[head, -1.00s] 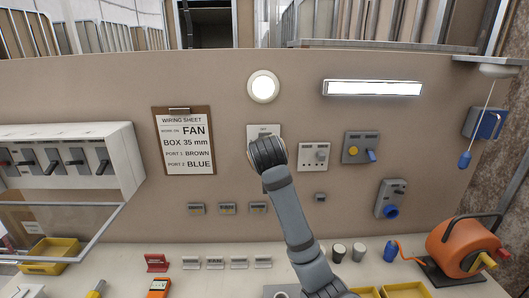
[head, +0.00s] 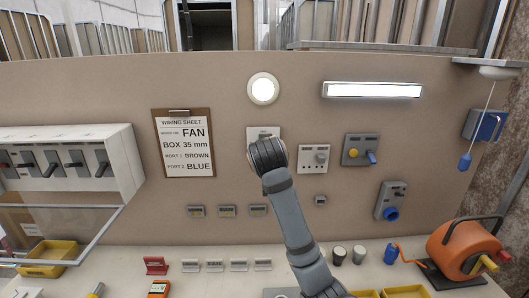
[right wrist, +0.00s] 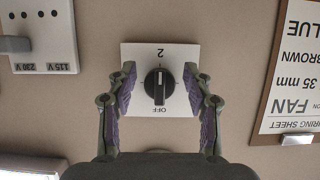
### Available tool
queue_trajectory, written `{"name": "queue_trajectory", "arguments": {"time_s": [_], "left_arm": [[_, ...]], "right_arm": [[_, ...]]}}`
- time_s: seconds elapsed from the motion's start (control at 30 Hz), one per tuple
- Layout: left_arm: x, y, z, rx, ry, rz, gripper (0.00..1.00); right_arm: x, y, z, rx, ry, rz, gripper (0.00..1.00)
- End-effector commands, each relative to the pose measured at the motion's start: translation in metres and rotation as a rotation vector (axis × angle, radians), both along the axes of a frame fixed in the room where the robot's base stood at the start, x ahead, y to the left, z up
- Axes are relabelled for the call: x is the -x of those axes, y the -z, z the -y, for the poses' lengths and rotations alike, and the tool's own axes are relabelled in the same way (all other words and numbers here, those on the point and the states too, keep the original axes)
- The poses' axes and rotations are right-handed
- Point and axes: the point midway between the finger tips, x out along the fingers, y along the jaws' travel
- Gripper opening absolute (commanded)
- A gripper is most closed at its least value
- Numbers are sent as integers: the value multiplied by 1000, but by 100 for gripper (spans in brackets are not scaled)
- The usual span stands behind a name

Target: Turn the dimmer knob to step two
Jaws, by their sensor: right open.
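The dimmer is a white square plate (right wrist: 184,54) with a black round knob (right wrist: 160,86). The right wrist view shows it upside down, with "2" at the top edge and "OFF" at the bottom edge. The knob's white line runs up and down in the picture; I cannot tell which mark it points to. My right gripper (right wrist: 160,77) is open, with one finger on each side of the knob and gaps between. In the head view the plate (head: 262,131) shows only its upper part; my right wrist hides the knob. My left gripper is not in view.
A wiring sheet clipboard (head: 185,143) hangs left of the dimmer. A round lamp (head: 263,89) is above, lit. Small grey plates (head: 227,211) are below. An orange cable reel (head: 463,250) stands on the bench.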

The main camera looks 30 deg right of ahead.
Motion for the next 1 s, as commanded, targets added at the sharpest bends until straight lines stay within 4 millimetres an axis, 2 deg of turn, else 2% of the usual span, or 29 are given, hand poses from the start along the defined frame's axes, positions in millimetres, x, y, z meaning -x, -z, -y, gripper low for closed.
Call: {"name": "queue_trajectory", "arguments": {"time_s": [0.4,0.63,1.0], "left_arm": [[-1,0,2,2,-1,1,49],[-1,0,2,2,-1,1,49],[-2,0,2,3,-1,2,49]], "right_arm": [[74,-36,-47,-8,-4,8,51],[89,-44,-54,-1,0,5,51],[90,-44,-54,0,1,4,51]]}}
